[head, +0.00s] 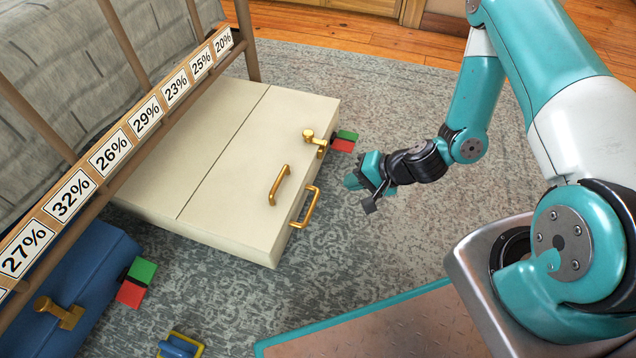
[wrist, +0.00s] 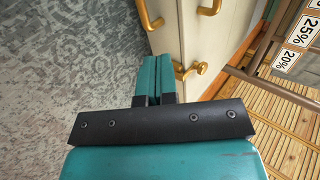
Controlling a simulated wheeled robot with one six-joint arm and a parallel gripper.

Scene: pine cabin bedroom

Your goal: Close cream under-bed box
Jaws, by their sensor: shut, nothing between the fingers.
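The cream under-bed box (head: 225,165) sticks out from under the bed onto the rug. Its top looks flat, with a seam across it. A brass handle (head: 279,185) is on top near the front edge, and another brass handle (head: 304,207) is on the front face. A brass knob or latch (head: 315,140) sits near the far front corner. My gripper (head: 352,182) is shut and empty, in front of the box and apart from it. In the wrist view, my gripper's teal fingers (wrist: 157,72) are together, with the cream box (wrist: 225,35) beyond them to the right.
A blue box (head: 75,280) with a brass knob is at lower left, beside red and green tags. A red and green tag (head: 344,141) is at the cream box's far corner. The bed rail (head: 115,145) carries percentage labels. The rug (head: 400,100) is clear around my gripper.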

